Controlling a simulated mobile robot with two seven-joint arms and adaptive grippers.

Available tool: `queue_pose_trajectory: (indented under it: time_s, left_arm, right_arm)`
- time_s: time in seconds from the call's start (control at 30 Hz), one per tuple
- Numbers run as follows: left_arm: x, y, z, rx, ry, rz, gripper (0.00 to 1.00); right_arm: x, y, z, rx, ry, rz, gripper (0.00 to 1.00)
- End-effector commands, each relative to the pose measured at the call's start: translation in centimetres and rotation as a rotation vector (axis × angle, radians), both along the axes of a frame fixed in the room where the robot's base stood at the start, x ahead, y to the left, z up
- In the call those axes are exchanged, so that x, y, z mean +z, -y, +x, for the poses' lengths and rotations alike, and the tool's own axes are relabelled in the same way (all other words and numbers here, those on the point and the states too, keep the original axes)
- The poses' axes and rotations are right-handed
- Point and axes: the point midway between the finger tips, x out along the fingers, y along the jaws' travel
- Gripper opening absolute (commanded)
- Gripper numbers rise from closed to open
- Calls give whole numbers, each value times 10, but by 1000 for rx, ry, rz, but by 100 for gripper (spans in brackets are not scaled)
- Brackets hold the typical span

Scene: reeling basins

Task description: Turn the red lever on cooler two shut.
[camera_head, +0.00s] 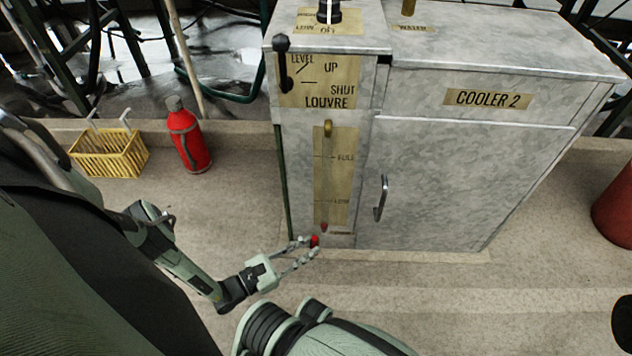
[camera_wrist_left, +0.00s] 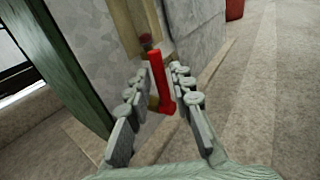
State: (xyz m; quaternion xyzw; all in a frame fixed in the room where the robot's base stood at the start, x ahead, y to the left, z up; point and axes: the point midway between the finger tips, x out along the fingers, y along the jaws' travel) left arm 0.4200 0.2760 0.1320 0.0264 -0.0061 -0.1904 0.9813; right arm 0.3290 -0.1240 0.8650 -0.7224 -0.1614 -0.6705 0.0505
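Cooler two (camera_head: 470,160) is a grey metal cabinet labelled "COOLER 2". Its red lever (camera_head: 315,240) is small and low at the front left, below the gauge strip, mostly hidden by my fingers in the head view. In the left wrist view the red lever (camera_wrist_left: 158,80) is a long red bar between the fingers. My left gripper (camera_head: 304,250) is open around it; the gripper also shows in the left wrist view (camera_wrist_left: 156,100). The right finger is close to the lever, and I cannot tell if it touches. My right gripper is not in view.
A louvre panel (camera_head: 318,82) with a black-knobbed lever (camera_head: 282,45) and a door handle (camera_head: 381,198) are on the cooler's front. A red flask (camera_head: 188,138) and yellow basket (camera_head: 108,155) stand at left. A red cylinder (camera_head: 615,212) stands at right. The floor in front is clear.

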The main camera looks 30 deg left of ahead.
Motion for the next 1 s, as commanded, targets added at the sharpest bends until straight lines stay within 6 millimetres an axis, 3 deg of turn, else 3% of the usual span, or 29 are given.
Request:
queue_pose_trajectory:
  time_s: [0.2, 0.53, 0.73, 1.0]
  left_arm:
    - [0, 9, 24, 2, -1, 0, 22]
    - [0, 10, 28, 3, -2, 0, 22]
    - [0, 10, 28, 3, -2, 0, 0]
    - [0, 10, 28, 3, -2, 0, 0]
  right_arm:
    - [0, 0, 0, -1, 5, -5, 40]
    - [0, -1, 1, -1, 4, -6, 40]
    - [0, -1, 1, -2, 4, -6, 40]
    - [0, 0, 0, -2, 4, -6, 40]
